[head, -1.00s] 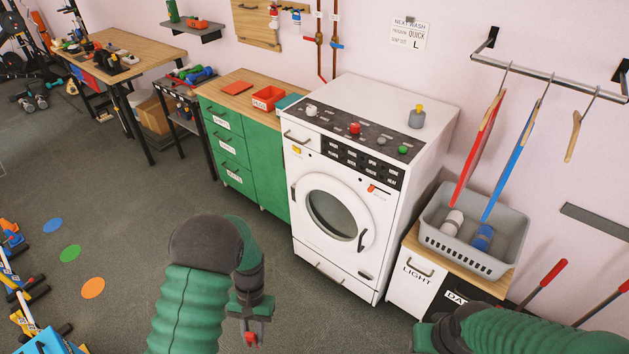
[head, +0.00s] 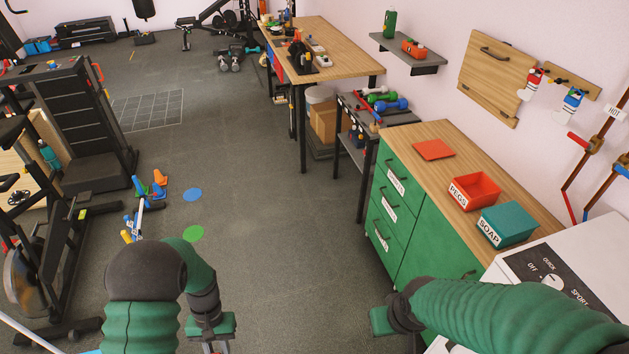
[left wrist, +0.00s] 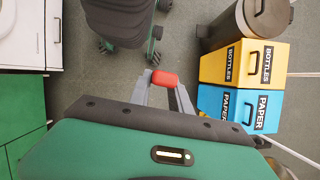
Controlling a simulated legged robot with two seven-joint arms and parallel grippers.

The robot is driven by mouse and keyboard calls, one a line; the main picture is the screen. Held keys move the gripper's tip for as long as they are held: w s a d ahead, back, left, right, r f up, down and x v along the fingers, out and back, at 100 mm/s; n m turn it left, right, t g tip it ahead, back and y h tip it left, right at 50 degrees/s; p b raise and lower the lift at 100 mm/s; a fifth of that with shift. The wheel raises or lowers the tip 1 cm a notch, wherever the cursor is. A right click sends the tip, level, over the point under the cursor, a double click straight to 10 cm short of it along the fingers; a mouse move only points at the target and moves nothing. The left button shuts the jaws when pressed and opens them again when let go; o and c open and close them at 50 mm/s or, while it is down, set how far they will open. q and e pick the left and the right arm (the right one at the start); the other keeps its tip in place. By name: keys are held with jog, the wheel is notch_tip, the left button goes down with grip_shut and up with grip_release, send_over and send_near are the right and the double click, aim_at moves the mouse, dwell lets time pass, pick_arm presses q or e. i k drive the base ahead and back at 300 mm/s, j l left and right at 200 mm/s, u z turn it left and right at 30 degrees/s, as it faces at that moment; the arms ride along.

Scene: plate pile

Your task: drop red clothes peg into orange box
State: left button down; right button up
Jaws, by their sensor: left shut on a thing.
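In the left wrist view the red clothes peg (left wrist: 165,78) is between the fingertips of my left gripper (left wrist: 163,88), which is shut on it. In the head view my left gripper (head: 214,346) is at the bottom edge, with its fingertips and the peg cut off. A red-orange box labelled PEGS (head: 463,197) stands on the wooden top of the green cabinet, to the right of and beyond the left gripper. My right gripper (head: 384,320) is in front of the cabinet, and its fingers cannot be made out.
A teal SOAP box (head: 507,230) stands beside the PEGS box, and a flat red-orange item (head: 433,149) lies farther back. The washing machine (head: 590,262) is at the right. Yellow BOTTLES (left wrist: 230,75) and blue PAPER bins (left wrist: 215,103) show in the left wrist view. Open floor lies ahead.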

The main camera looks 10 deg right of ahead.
aim_at(469, 190)
jog(key=i+j+z, duration=0.1)
jog(key=i+z, duration=0.3)
jog(key=i+j+z, duration=0.55)
jog(key=i+z, duration=0.2)
jog(key=i+j+z, duration=0.35)
jog(key=k+j, duration=0.05)
jog(key=j, duration=0.05)
